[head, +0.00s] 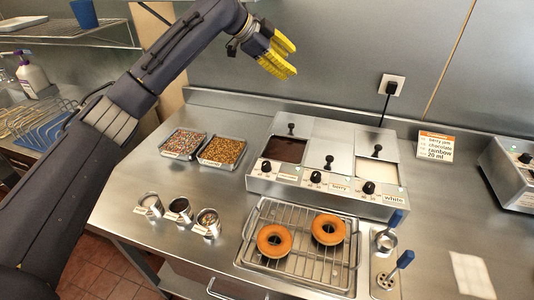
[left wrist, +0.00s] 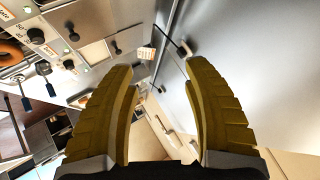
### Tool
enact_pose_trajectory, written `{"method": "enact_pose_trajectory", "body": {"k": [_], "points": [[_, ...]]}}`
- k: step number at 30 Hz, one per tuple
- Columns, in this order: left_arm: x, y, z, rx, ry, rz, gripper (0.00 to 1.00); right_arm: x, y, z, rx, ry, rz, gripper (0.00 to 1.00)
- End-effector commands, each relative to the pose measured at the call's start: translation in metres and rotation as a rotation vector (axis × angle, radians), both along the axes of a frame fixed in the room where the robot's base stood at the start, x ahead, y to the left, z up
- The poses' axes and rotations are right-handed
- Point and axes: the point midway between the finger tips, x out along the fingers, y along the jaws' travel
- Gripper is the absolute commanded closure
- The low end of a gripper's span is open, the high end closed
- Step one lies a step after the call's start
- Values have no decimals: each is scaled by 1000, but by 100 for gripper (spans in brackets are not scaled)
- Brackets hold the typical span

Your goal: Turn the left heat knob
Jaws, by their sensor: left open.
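The glaze warmer (head: 330,196) is a steel unit with three wells and black heat knobs along its front. The left heat knob (head: 266,166) sits below the dark chocolate well. The middle knob (head: 316,177) and the right knob (head: 369,188) stand to its right. My left gripper (head: 279,57) has yellow fingers and is open and empty, raised above and behind the warmer, well apart from the left knob. In the left wrist view its fingers (left wrist: 158,68) stand apart with nothing between them. I cannot pick out the left knob there. My right gripper is not in view.
Two sprinkle trays (head: 222,152) lie left of the warmer. Several small cups (head: 180,209) stand in front of them. A wire rack (head: 285,262) with two donuts is in front of the warmer. Blue-handled ladles (head: 403,259) are to its right. A wall outlet (head: 392,85) holds a cord.

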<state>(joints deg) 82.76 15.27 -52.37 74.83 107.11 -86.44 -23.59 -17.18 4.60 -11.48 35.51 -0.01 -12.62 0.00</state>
Motion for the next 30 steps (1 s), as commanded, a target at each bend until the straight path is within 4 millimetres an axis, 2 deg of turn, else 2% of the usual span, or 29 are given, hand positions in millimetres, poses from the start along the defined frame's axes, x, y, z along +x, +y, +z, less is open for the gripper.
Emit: {"method": "enact_pose_trajectory", "body": {"k": [1,3,6,9,12,18,23,30], "points": [[-19,-10,-14,107,-8,-83,50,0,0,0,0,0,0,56],[-42,-17,-37,248,-12,-198,50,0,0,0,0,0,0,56],[-72,-15,-64,434,-12,-354,50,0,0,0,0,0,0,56],[-97,-3,-78,596,-14,-499,50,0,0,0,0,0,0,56],[-116,13,-83,727,-14,-626,50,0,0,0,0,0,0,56],[-136,38,-84,873,-2,-779,50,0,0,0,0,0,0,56],[-141,44,-89,903,3,-817,50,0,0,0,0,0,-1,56],[-141,44,-121,901,7,-819,50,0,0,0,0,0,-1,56]]}}
